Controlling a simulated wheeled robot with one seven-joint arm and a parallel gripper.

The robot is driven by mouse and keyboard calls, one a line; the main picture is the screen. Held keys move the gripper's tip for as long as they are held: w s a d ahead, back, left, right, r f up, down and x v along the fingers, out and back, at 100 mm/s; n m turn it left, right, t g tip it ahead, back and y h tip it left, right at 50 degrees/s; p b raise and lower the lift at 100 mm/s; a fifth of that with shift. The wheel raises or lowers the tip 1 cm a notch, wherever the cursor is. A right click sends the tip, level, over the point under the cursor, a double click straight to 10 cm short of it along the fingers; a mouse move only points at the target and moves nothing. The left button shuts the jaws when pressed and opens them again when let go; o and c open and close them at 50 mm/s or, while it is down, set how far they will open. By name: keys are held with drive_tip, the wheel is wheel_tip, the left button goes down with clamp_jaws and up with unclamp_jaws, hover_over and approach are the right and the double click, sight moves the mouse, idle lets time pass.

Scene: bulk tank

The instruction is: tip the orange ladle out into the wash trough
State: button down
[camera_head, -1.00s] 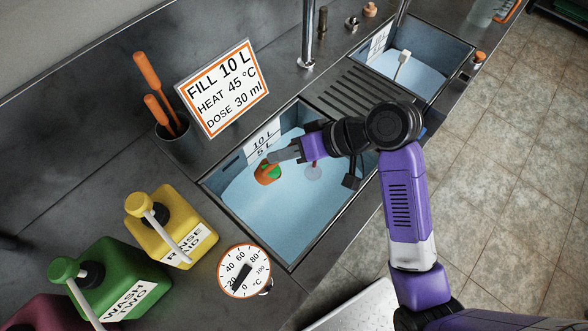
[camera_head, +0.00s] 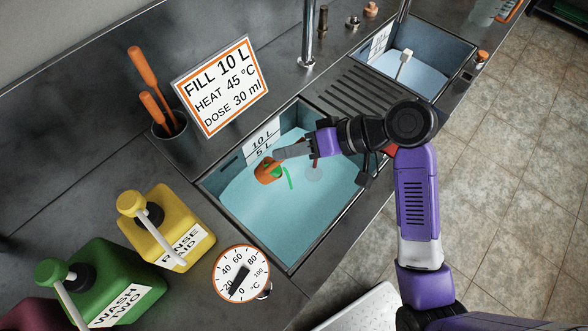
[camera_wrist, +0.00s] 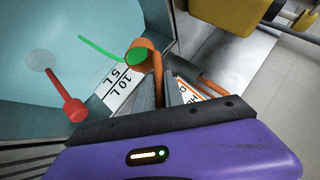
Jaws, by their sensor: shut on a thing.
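The orange ladle (camera_head: 266,173) is held over the wash trough (camera_head: 236,236), its cup tilted on its side. Green liquid (camera_head: 288,178) runs from the cup's lip toward the water below. My gripper (camera_head: 279,154) is shut on the ladle's handle. In the wrist view the ladle (camera_wrist: 146,46) shows past the fingertips of my gripper (camera_wrist: 163,92), with green liquid inside the cup and a thin green stream leaving it. The trough's pale blue water (camera_wrist: 60,40) lies beneath.
A red-handled plug (camera_wrist: 72,108) stands in the trough. A level label (camera_head: 262,140) is on the trough's back wall. A sign (camera_head: 222,86), a holder with orange handles (camera_head: 168,126), yellow (camera_head: 165,228) and green jugs (camera_head: 105,282) and a dial (camera_head: 241,273) surround it.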

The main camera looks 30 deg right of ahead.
drive_tip(key=shift+s+d+f+m+t+y+b, duration=0.25)
drive_tip(key=shift+d+y+b, duration=0.45)
drive_tip(key=shift+b, duration=0.65)
drive_tip(key=shift+d+f+m+t+y+b, duration=0.25)
drive_tip(key=shift+d+y+b, duration=0.4)
drive_tip(key=shift+b, duration=0.65)
drive_tip(key=shift+s+d+f+t+y+b, duration=0.2)
drive_tip(key=shift+d+t+y+b, duration=0.45)
drive_tip(key=shift+b, duration=0.85)
drive_tip(key=shift+s+d+f+m+y+b, duration=0.15)
drive_tip(key=shift+d+y+b, duration=0.1)
drive_tip(key=shift+d, duration=0.15)
drive_tip(key=shift+d+f+m+y+b, duration=0.2)
drive_tip(key=shift+d+y, duration=0.1)
drive_tip(key=shift+d, duration=0.1)
drive_tip(key=shift+s+d+f+m+y+b, duration=0.15)
drive_tip(key=shift+d+y+b, duration=0.1)
drive_tip(key=shift+d, duration=0.15)
drive_tip(key=shift+d+f+t+y+b, duration=0.15)
drive_tip(key=shift+t+y+b, duration=0.15)
drive_tip(key=shift+t, duration=0.05)
